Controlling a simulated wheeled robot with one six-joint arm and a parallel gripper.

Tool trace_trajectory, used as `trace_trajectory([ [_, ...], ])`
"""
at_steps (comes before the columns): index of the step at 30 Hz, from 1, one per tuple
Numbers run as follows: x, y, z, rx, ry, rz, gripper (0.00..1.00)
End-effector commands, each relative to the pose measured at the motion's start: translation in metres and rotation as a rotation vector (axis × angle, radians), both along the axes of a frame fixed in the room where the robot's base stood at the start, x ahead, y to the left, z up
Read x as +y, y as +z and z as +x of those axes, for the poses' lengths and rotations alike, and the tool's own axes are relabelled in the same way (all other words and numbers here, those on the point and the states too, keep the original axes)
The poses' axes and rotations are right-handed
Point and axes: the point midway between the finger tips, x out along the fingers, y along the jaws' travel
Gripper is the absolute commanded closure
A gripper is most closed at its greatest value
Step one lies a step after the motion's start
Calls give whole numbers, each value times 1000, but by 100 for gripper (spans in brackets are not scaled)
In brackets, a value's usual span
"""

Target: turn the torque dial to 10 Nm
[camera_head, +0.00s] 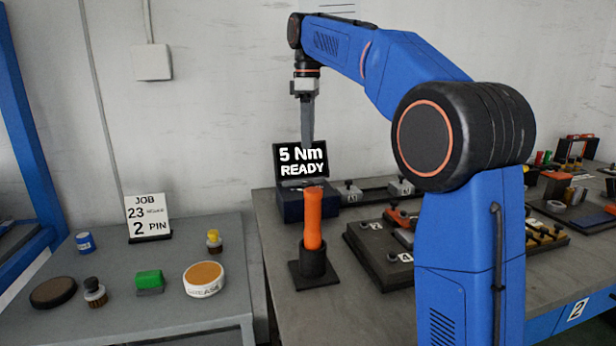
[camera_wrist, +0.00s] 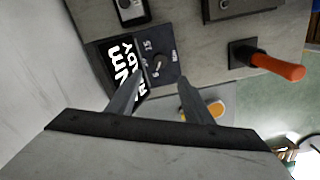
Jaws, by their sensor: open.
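The torque unit is a dark blue box (camera_head: 293,206) with a black screen (camera_head: 292,172) reading "5 Nm READY". In the wrist view the screen (camera_wrist: 122,72) lies left of the black panel that bears the dial (camera_wrist: 158,69). White marks surround the dial; "15" is legible and the others are too small to read surely. The dial cannot be made out in the head view. My gripper (camera_head: 307,143) points down above the unit, in front of the screen. In the wrist view its open fingers (camera_wrist: 161,78) stand on either side of the dial's near edge, with nothing held.
An orange-handled tool (camera_head: 313,218) stands upright in a black holder (camera_head: 312,268) in front of the unit. A dark fixture plate (camera_head: 380,262) lies to its right. A job sign (camera_head: 148,216) and a grease tin (camera_head: 204,280) stand on the left table.

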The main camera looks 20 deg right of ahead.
Motion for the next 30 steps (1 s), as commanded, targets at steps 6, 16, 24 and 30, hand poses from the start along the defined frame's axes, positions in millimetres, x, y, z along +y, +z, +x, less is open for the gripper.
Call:
trace_trajectory([
  [6, 0, -40, -1, 2, 0, 0, 54],
  [16, 0, -95, -1, 1, 0, -1, 54],
  [24, 0, -117, 0, 1, 0, 0, 54],
  [30, 0, -120, 0, 0, 0, 0, 54],
])
